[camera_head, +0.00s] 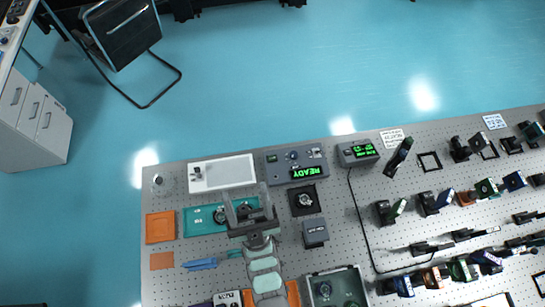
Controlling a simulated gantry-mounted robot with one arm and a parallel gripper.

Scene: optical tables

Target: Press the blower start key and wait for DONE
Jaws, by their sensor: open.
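A white tray (240,170) lies left of the control box. The teal tray (195,228) and an orange tray (160,227) lie nearer. A black square mount (304,212) and dark box (315,231) stand to the right. A black cable (358,210) and several optics fill the right side.

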